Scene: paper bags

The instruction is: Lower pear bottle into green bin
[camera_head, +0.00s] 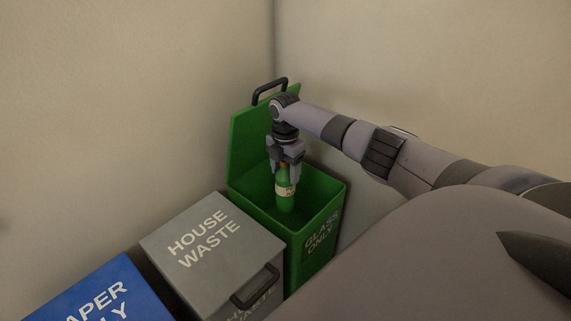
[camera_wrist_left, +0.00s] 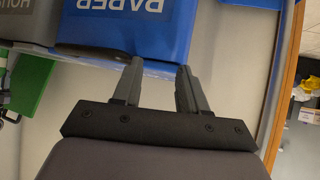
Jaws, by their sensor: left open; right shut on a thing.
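The green bin (camera_head: 310,247) stands in the corner with its lid (camera_head: 250,135) raised. Its front reads "GLASS ONLY". My right gripper (camera_head: 285,172) points down over the bin's opening and is shut on the upper part of a green bottle (camera_head: 286,199). The bottle hangs upright inside the opening, with a pale label near the fingers. I cannot tell whether its base touches the bin floor. In the left wrist view, my left gripper (camera_wrist_left: 158,88) is open and empty in front of the blue bin. The green bin shows there at the left edge (camera_wrist_left: 32,84).
The grey "HOUSE WASTE" bin (camera_head: 212,250), lid closed, stands left of the green bin. The blue paper bin (camera_head: 105,300) is further left and also shows in the left wrist view (camera_wrist_left: 130,32). Walls close off the corner behind the green bin.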

